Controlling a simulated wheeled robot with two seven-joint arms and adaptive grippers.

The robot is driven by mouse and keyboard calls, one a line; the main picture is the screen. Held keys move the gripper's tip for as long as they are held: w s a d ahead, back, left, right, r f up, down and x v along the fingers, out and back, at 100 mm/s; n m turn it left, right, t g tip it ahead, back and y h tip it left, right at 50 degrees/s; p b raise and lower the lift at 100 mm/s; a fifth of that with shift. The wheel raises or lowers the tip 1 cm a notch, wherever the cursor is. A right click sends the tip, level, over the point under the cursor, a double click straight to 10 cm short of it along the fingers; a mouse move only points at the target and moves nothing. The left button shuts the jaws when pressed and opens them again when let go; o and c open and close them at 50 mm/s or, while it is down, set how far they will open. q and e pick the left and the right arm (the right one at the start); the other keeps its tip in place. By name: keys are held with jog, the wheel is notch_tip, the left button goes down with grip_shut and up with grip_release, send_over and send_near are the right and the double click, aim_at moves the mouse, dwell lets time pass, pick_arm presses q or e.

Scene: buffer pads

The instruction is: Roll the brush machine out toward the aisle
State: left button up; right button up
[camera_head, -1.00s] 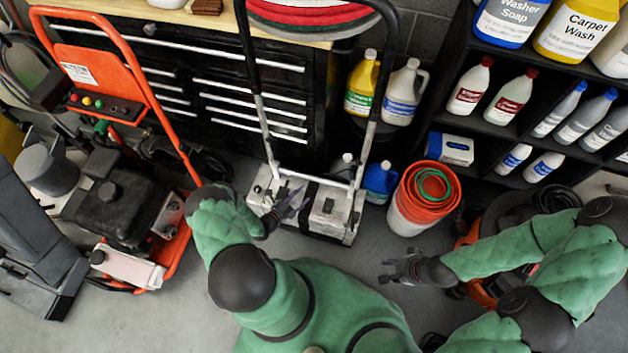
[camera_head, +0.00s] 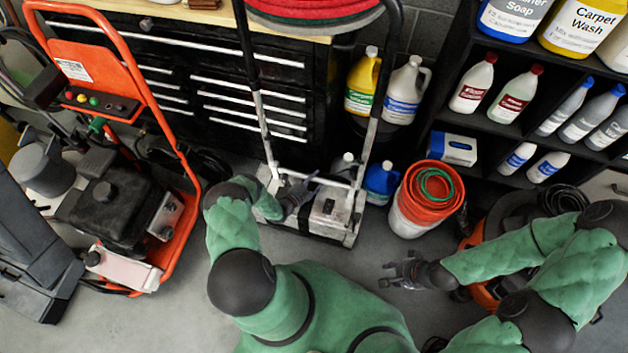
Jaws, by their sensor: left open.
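What looks like the brush machine (camera_head: 336,213) stands upright at the centre, with a pale, worn low deck and a tall handle frame, silver below and black above. Its frame rises in front of the tool cabinet. My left gripper (camera_head: 307,190) is open beside the lower frame and crossbar, over the left part of the deck. I cannot tell whether it touches the frame. My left arm hides part of the deck's left side. My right gripper (camera_head: 384,274) is open and empty over the floor, to the lower right of the machine.
An orange-framed machine (camera_head: 165,245) stands at left. A stack of orange buckets (camera_head: 412,212) and a blue jug (camera_head: 380,182) stand close right of the brush machine. A black tool cabinet (camera_head: 200,80) is behind. A bottle shelf (camera_head: 478,150) and another orange machine (camera_head: 484,297) are at right.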

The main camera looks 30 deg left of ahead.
pick_arm(q)
jog(key=shift+s, duration=0.1)
grip_shut()
